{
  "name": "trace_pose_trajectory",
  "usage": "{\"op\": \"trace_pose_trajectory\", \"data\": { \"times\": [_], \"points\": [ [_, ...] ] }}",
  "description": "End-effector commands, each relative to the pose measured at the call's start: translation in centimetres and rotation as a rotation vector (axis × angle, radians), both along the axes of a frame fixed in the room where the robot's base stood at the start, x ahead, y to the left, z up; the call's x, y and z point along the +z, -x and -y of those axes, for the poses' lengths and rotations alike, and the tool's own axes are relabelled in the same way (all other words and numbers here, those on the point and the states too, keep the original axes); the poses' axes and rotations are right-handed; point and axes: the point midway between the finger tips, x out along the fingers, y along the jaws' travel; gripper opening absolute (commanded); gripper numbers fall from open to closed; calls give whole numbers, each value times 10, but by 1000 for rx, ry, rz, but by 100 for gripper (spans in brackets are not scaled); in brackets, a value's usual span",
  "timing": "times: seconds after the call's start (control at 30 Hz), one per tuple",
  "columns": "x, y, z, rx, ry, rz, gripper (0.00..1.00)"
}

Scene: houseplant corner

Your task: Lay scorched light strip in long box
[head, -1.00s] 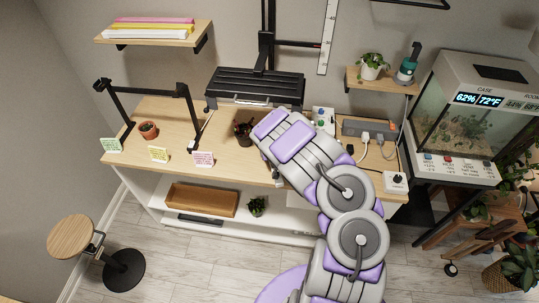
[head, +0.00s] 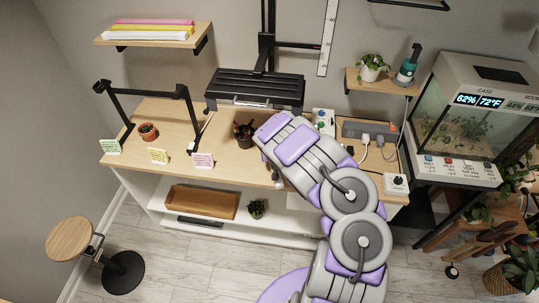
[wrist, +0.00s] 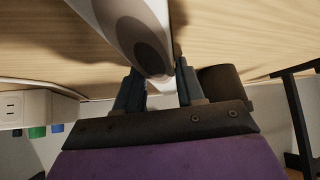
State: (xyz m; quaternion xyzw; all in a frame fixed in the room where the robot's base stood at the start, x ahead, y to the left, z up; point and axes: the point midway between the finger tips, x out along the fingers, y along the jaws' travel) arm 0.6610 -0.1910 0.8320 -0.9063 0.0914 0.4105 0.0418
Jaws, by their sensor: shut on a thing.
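The scorched light strip (wrist: 128,25) is a white bar with a dark grey-brown patch near its end, seen close up in the wrist view. My gripper (wrist: 160,88) is shut on it, one dark finger on each side. The strip's far end runs out of the wrist view. In the head view my arm hides most of the gripper; a small pale piece shows beside the arm at the desk's front edge, and I cannot tell if it is the strip. The long box (head: 200,215) is a brown wooden box on the white lower shelf, left of the gripper.
A stool (head: 70,238) stands at left. The floor before the shelf is clear.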

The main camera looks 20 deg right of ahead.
Motion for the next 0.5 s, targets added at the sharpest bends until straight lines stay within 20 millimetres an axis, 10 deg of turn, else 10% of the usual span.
{"op": "trace_pose_trajectory", "data": {
  "times": [0.5],
  "points": [
    [7,0,0,-1,1,0,0]
  ]
}}
